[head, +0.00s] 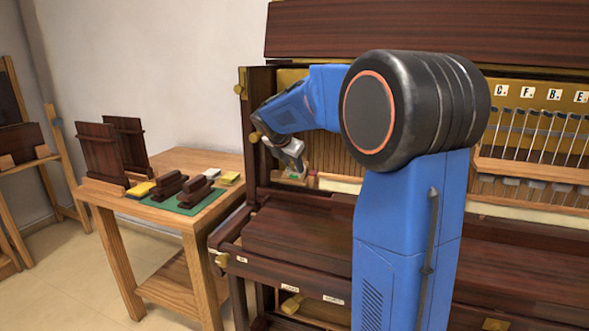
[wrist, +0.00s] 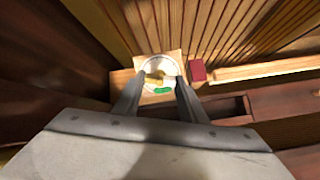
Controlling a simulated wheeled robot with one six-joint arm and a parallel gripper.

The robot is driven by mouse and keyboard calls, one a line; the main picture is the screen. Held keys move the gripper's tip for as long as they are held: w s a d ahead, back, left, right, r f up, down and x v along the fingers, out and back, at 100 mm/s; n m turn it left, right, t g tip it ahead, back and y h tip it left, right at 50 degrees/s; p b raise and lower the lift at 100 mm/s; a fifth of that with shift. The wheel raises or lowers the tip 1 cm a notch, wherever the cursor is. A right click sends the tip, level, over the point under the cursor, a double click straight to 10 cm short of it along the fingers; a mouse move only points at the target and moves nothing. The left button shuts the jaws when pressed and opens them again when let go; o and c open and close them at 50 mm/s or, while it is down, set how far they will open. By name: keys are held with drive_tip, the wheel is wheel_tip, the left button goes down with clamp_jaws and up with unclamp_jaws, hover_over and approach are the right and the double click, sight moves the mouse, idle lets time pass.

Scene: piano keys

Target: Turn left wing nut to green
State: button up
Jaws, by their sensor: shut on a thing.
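In the wrist view, a small brass wing nut (wrist: 154,77) sits on a pale round dial (wrist: 167,67) fixed to a light wooden block (wrist: 173,55). A green mark (wrist: 162,90) shows on the dial's near side, just below and right of the nut. My gripper (wrist: 157,80) is shut on the wing nut, with one grey finger on each side of it. In the head view my gripper (head: 291,158) reaches into the left end of the piano's open front. The wing nut cannot be made out there.
A red block (wrist: 197,71) is close to the right of the dial, beside a pale rail (wrist: 260,71). Wooden slats rise behind. Dark piano wood is close on the left. A wooden side table (head: 178,217) stands left of the piano.

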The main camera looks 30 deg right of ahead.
drive_tip(key=m, duration=0.3)
drive_tip(key=shift+m, duration=0.4)
drive_tip(key=shift+m, duration=1.9)
drive_tip(key=m, duration=0.3)
drive_tip(key=o, duration=1)
